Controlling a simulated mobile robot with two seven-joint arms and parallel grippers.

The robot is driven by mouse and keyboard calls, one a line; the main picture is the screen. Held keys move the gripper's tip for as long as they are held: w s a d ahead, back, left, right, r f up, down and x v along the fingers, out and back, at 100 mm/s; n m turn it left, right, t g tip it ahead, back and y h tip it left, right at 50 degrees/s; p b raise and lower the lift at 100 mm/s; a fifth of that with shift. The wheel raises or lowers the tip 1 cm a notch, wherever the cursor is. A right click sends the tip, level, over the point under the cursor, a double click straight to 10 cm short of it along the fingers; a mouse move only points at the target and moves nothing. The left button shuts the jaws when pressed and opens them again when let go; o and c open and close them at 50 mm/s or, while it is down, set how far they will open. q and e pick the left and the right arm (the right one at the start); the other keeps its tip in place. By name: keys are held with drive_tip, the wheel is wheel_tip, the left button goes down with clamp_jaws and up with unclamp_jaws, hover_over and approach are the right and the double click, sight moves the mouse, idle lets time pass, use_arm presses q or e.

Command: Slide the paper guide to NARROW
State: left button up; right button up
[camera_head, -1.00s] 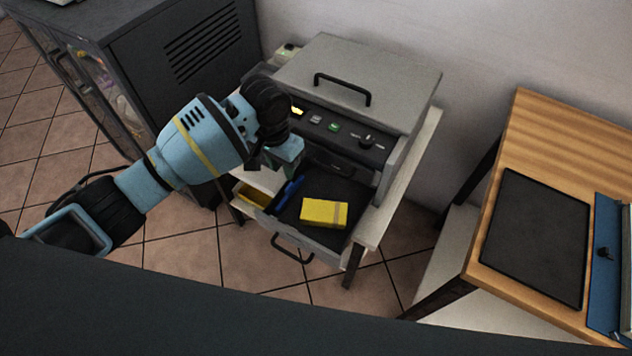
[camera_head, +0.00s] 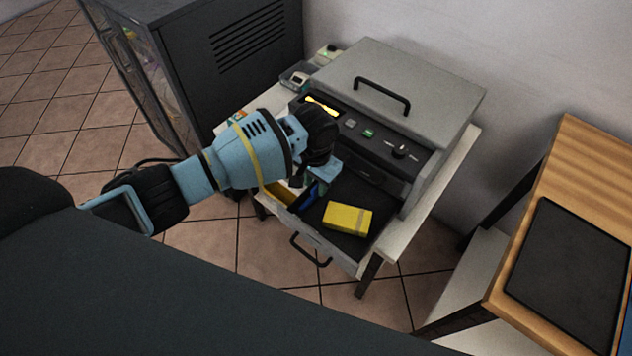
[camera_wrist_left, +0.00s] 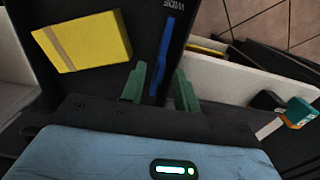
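The paper guide is a blue strip (camera_head: 309,197) at the left side of the dark tray of a grey printer-like machine (camera_head: 422,75). It also shows in the left wrist view (camera_wrist_left: 163,55), near a white WIDE label (camera_wrist_left: 173,3) on the dark tray floor. My left gripper (camera_head: 316,184) is low over the tray at the guide. In the wrist view its two green fingertips (camera_wrist_left: 158,85) are apart, one on each side of the blue strip's near end. I cannot tell whether they touch it. The NARROW mark is not visible. My right gripper is not in view.
A yellow block (camera_head: 347,218) lies in the tray, right of the guide; it also shows in the wrist view (camera_wrist_left: 82,40). The tray's front handle (camera_head: 310,251) sticks out. A dark cabinet (camera_head: 215,70) stands left, a wooden table (camera_head: 560,190) right. Small items (camera_head: 298,77) lie beside the machine.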

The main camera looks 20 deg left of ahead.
use_arm(q)
drive_tip(key=shift+f, duration=0.15)
clamp_jaws()
